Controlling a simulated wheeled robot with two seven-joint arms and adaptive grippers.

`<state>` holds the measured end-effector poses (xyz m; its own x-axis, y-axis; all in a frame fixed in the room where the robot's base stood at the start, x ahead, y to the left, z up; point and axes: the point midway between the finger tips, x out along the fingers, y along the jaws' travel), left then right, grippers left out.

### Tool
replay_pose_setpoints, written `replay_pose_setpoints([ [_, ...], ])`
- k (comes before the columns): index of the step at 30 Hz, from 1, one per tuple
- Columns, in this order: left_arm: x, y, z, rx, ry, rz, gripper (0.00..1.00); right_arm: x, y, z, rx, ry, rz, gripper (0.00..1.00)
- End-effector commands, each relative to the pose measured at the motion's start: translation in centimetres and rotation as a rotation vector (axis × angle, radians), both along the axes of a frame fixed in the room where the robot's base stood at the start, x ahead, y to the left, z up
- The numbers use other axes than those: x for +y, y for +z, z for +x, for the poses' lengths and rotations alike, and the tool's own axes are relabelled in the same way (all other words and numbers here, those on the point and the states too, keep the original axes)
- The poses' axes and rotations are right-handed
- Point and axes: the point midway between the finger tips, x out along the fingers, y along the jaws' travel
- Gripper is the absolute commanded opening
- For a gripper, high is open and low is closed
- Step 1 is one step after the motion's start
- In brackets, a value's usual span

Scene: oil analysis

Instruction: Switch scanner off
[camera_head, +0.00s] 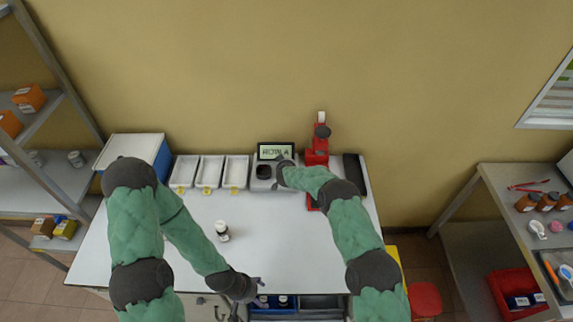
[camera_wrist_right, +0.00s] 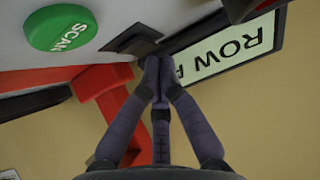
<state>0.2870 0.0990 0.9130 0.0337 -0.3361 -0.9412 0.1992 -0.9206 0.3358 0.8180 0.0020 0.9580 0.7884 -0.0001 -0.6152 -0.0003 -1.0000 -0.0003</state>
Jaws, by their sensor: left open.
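The scanner (camera_head: 262,184) is a pale box at the back of the table, with a dark round part on top. Its lit screen (camera_head: 276,151) reads "ROW A" in the right wrist view (camera_wrist_right: 225,48). That view also shows a green SCAN button (camera_wrist_right: 62,28) and a dark square switch (camera_wrist_right: 134,39). My right gripper (camera_wrist_right: 157,70) has its fingertips together, empty, right at the switch's edge; I cannot tell whether they touch it. In the head view its tips are hardly visible beside the scanner. My left gripper (camera_head: 252,284) is open near the table's front edge.
Three white trays (camera_head: 210,171) and a blue-sided box (camera_head: 163,160) stand left of the scanner. A red device (camera_head: 318,150) and a black pad (camera_head: 354,175) are to its right. A small bottle (camera_head: 222,232) stands mid-table, with clear white tabletop (camera_head: 285,235) right of it.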

Motion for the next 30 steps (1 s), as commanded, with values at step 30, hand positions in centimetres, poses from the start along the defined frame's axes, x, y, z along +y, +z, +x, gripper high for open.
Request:
replay_pose_setpoints([
  [30,0.0,-1.4,0.0,0.000,0.000,0.000,0.69,0.0,-0.6,1.3,0.001,-0.001,0.001,0.00],
])
